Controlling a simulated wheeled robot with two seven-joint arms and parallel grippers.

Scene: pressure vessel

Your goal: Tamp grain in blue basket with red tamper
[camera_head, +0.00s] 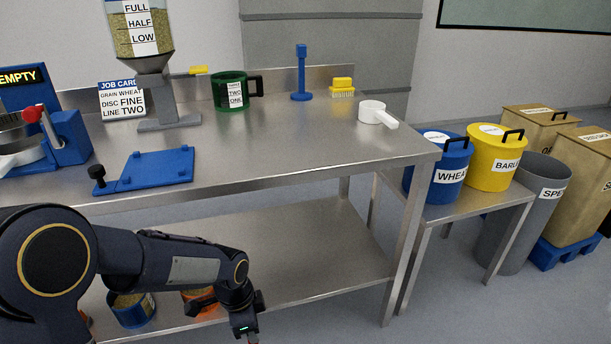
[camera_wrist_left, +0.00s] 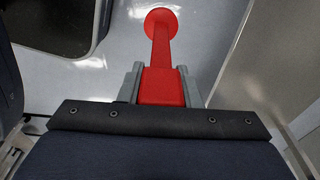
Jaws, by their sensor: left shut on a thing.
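The red tamper (camera_wrist_left: 162,40) is between the two grey fingers of my left gripper (camera_wrist_left: 160,76) in the left wrist view. The gripper is shut on its handle, and its round red end points away from the gripper. In the head view my left gripper (camera_head: 244,322) hangs low in front of the lower shelf; the tamper cannot be made out there. The blue basket (camera_head: 132,314) with grain in it stands on the lower shelf, left of the gripper and apart from it. My right gripper is not in view.
An orange basket (camera_head: 200,303) with grain stands on the shelf, partly behind my arm. The steel table top (camera_head: 260,150) above holds a green cup (camera_head: 230,92), a blue upright tool (camera_head: 301,75), a brush and a white scoop. The lower shelf (camera_head: 310,235) is clear to the right.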

